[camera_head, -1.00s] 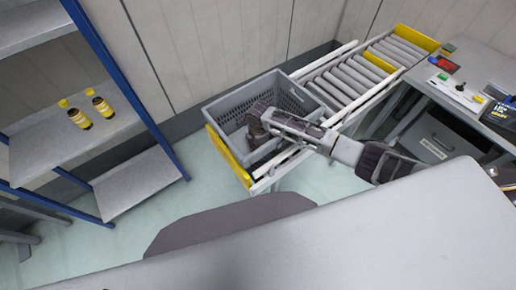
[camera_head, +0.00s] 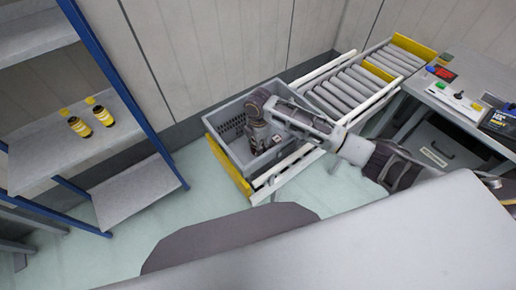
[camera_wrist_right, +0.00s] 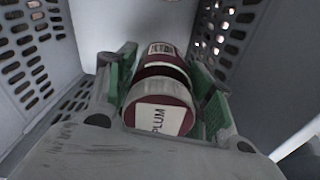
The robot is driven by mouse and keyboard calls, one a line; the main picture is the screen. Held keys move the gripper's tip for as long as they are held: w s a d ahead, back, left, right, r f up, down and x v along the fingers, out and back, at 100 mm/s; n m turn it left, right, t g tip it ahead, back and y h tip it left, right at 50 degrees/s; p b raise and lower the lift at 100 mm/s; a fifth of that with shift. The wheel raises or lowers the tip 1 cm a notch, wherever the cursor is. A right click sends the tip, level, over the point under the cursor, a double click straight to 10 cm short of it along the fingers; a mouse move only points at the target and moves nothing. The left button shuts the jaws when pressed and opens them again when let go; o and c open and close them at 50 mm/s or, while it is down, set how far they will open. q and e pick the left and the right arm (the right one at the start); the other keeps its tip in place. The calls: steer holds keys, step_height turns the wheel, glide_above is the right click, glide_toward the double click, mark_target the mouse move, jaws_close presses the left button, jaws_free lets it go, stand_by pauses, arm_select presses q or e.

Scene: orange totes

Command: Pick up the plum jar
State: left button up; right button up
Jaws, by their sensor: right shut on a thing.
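The plum jar (camera_wrist_right: 160,105) shows in the right wrist view between my gripper's green-padded fingers. It has a dark red top with a white label reading "PLUM". A dark red part with a white printed label lies just beyond it, and I cannot tell whether it belongs to the same jar. My right gripper (camera_wrist_right: 165,88) is shut on the plum jar. In the head view my right gripper (camera_head: 258,138) is over the grey tote (camera_head: 222,118), pointing down. The arm and gripper mostly hide the jar there. My left gripper is not in view.
The tote's perforated walls (camera_wrist_right: 38,50) stand close around the gripper. The tote sits at the yellow-ended roller conveyor (camera_head: 345,92). A desk (camera_head: 455,95) with small items is at right.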

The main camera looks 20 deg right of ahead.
steer(key=shift+r, duration=0.3)
stand_by(0.4)
